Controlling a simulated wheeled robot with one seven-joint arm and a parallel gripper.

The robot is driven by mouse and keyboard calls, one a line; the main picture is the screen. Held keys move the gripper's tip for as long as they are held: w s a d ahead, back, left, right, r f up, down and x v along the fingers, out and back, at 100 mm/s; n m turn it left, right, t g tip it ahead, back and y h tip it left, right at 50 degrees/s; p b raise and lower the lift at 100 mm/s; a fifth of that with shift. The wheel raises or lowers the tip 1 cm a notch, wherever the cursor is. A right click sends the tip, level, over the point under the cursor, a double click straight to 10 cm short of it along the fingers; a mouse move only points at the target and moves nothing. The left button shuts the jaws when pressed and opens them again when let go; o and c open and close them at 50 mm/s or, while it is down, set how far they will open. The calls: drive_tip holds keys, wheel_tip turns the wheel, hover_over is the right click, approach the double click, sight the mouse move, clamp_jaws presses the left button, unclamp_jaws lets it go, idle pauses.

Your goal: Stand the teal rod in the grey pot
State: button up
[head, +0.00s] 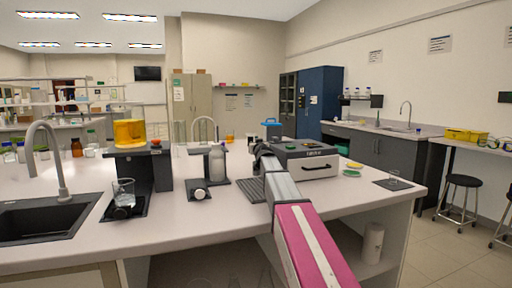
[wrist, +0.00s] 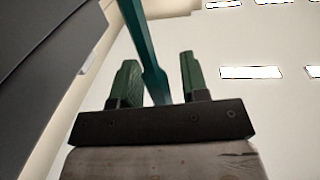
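The teal rod (wrist: 148,50) shows in the wrist view. In the head view my arm reaches over the bench and hides the gripper. I cannot make out the grey pot or the rod there.
A grey boxy instrument (head: 305,158) stands right of my arm. A blue-handled item (head: 271,127) stands behind. Left of my arm are a stand with a grey bottle (head: 217,162) and a dark stand with an amber vessel (head: 130,133). A sink (head: 50,220) is at far left.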

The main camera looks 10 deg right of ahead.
drive_tip(key=shift+r, duration=0.15)
drive_tip(key=s, duration=1.2)
drive_tip(key=shift+d, duration=0.4)
